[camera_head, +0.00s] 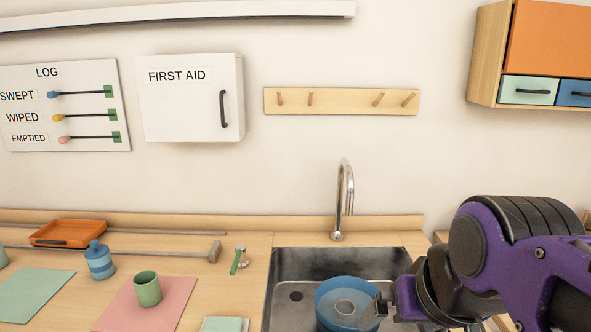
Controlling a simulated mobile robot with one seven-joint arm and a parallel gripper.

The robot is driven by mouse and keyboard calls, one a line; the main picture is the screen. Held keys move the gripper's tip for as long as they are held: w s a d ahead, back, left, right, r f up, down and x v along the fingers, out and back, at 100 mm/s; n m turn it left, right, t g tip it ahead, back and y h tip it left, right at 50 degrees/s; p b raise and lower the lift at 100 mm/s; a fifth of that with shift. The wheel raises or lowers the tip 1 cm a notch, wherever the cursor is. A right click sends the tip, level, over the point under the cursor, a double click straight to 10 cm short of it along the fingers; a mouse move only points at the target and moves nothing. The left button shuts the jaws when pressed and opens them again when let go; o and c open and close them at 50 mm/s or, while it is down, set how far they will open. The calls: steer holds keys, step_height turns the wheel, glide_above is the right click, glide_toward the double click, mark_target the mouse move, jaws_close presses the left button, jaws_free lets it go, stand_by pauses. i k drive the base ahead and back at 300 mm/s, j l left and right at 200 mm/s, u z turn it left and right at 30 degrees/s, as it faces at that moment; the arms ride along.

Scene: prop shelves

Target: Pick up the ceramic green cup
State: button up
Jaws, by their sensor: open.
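The green cup (147,290) stands upright on a pink mat (178,310) at the lower left of the counter. Its open top faces up and nothing is in front of it. My gripper (383,304) is at the lower right, over the sink area, well to the right of the cup. It is open, and its dark fingertips overlap the right edge of a blue round bowl-like thing (330,296) in the picture. I cannot tell whether they touch it.
The metal sink (284,270) with a tall faucet (346,200) lies between cup and arm. A blue striped bottle (99,262), green-handled tool (236,262), orange tray (70,234), long-handled tool (170,253), green mat (35,292) and folded cloth (222,325) surround the cup.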

mark_target(146, 283)
steer(key=j+z, duration=0.1)
steer(key=j, duration=0.6)
steer(key=k+j+z, duration=0.15)
steer(key=j, duration=0.6)
steer(key=j+z, duration=0.1)
steer(key=j, duration=0.6)
steer(key=k+j+z, duration=0.3)
steer(key=k+j, duration=0.25)
steer(key=j, duration=0.3)
steer(key=k+j+z, duration=0.25)
steer(key=k+j, duration=0.35)
steer(key=j, duration=0.15)
steer(key=i+j+u, duration=0.2)
steer(key=i+l+u, duration=0.1)
steer(key=l, duration=0.25)
steer(key=i+l, duration=0.25)
steer(key=l+u, duration=0.05)
